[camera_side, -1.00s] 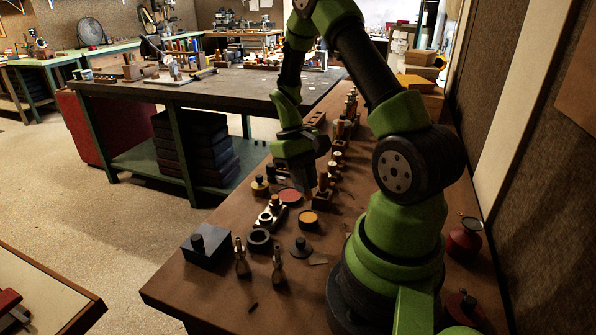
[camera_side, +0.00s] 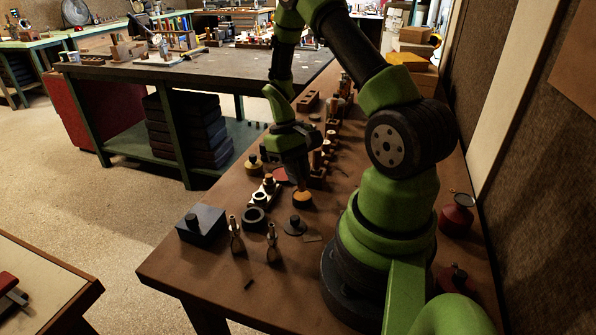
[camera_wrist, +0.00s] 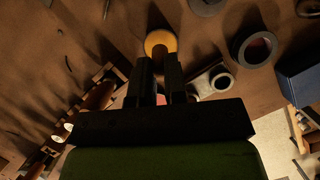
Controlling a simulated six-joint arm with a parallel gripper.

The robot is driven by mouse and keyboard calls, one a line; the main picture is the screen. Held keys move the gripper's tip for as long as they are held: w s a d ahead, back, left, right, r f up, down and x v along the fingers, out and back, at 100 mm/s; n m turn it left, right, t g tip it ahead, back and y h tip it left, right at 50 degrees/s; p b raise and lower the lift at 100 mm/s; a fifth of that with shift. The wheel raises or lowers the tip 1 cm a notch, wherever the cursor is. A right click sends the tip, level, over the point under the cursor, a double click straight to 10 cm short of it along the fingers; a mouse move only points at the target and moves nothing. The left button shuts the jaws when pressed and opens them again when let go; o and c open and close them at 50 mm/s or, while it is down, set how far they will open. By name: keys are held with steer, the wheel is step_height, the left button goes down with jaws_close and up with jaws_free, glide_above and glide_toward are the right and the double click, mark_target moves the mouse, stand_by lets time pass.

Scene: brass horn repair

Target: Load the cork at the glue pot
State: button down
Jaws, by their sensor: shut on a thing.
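The glue pot looks like the small round pot with an orange-yellow top (camera_side: 303,202) on the brown bench. It also shows in the wrist view (camera_wrist: 153,38) just beyond my fingertips. My gripper (camera_side: 299,184) is low over this pot, fingers pointing down. In the wrist view my two dark fingers (camera_wrist: 159,62) are close together with a narrow gap, shut on a small piece, seemingly the cork. A small brownish patch between the tips overlaps the orange top. I cannot tell whether it touches the glue. Fingers and shadow hide most of the held piece.
A red disc (camera_side: 281,174) lies just behind the pot. The bench's front is mostly clear.

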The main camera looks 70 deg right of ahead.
steer(key=shift+f, duration=0.55)
stand_by(0.6)
stand_by(0.4)
steer(key=shift+r, duration=3.55)
